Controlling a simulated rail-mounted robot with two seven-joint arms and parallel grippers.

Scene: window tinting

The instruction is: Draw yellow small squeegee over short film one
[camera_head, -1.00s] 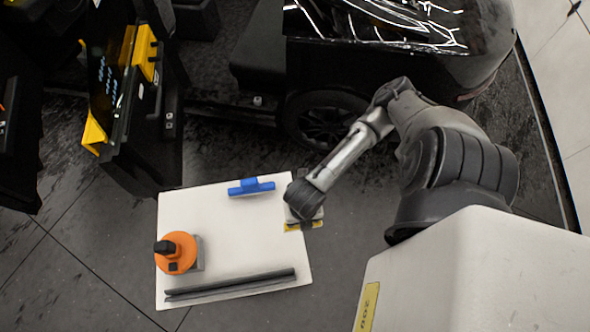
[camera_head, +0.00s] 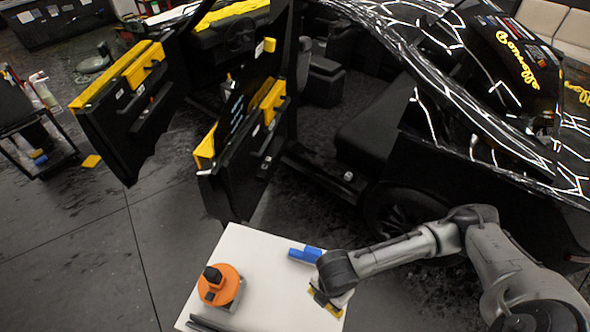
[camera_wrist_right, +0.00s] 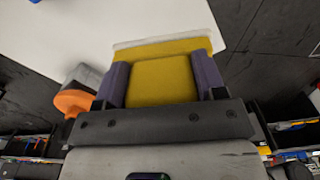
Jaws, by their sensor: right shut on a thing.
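The yellow small squeegee (camera_wrist_right: 160,82) is between the purple fingers of my right gripper (camera_wrist_right: 164,88), which is shut on it. It has a yellow body and a pale edge. In the head view my right gripper (camera_head: 334,294) is at the right edge of the white table top, with a little of the yellow squeegee showing below it. How far it is above the surface I cannot tell. A dark window pane (camera_head: 240,105) stands in the nearer open car door. I cannot make out short film one for sure. My left gripper is out of view.
Two open black car doors with yellow parts stand at the left. The black car body (camera_head: 470,160) fills the right.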

